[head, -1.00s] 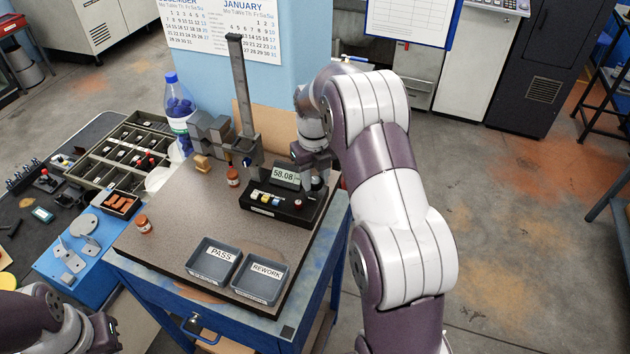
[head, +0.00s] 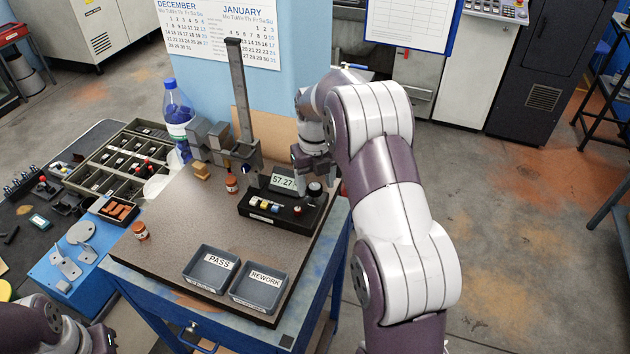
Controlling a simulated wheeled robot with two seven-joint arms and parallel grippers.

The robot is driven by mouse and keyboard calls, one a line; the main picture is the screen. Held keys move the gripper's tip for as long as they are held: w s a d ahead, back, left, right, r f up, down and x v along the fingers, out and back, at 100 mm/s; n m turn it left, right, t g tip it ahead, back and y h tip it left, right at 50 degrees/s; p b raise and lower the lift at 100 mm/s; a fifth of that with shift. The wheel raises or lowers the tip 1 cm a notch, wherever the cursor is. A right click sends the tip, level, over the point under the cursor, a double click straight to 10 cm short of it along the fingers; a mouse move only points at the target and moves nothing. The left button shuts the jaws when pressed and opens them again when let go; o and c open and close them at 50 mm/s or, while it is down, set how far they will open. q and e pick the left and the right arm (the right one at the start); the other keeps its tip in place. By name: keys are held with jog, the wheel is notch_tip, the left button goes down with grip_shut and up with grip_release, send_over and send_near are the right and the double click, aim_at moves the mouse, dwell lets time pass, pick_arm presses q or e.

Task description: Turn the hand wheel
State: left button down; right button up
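A black console (head: 262,208) on the granite-like plate has a small display (head: 284,182) reading about 57.27. A dark round knob (head: 315,189), apparently the hand wheel, sits at the console's back right end. My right gripper (head: 306,168) is just above and behind the knob, pointing down. My wrist hides part of its fingers, so I cannot tell whether it is open or touches the knob. A tall grey column (head: 240,95) with a carriage (head: 244,156) stands behind the console. My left gripper (head: 105,340) is low at the bottom left, partly cut off, far from the console.
Trays marked PASS (head: 211,268) and REWORK (head: 258,288) stand at the plate's front. Small orange-brown jars stand at the plate's left edge (head: 140,230) and near the column (head: 231,184). A divided parts box (head: 120,160) and a bottle (head: 178,115) are to the left.

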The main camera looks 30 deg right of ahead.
aim_at(315, 186)
jog(key=shift+r, duration=0.1)
notch_tip(315, 186, up, 12)
jog(key=p, duration=1.1)
jog(key=shift+r, duration=0.25)
